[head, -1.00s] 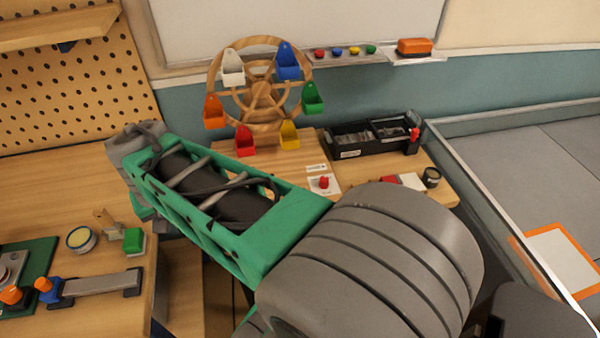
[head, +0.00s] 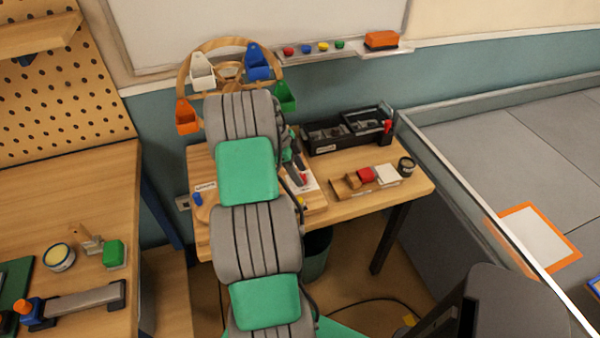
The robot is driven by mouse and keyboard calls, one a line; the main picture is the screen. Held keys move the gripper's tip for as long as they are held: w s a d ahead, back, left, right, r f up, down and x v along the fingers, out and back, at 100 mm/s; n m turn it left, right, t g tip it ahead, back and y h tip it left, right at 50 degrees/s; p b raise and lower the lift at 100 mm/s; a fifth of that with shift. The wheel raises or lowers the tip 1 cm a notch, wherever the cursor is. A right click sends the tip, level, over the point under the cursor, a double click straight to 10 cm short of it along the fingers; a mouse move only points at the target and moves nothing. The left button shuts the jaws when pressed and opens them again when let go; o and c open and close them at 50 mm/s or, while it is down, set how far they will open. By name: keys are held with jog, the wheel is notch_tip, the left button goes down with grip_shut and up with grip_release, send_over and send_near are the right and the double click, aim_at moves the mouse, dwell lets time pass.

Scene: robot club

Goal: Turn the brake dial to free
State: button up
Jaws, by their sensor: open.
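A small red dial (head: 304,179) sits on a white plate (head: 309,187) on the wooden base of the Ferris wheel (head: 212,48). My gripper (head: 298,172) is open and points down beside the dial; its dark fingers partly cover it. I cannot tell whether they touch the dial, nor which way it is set. A blue knob (head: 197,199) stands at the base's left, by a small label (head: 205,187) too small to read. My arm hides the middle of the wheel and its lower buckets.
A black organiser tray (head: 347,134) stands behind right of the dial. Red and white blocks (head: 386,174) and a dark round tin (head: 406,166) lie on the table's right. A second workbench (head: 90,210) with tools is at left.

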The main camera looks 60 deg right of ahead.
jog(key=shift+s+f, duration=0.2)
jog(key=shift+f, duration=0.4)
jog(key=shift+c, duration=0.5)
grip_shut()
jog(key=shift+d, duration=0.1)
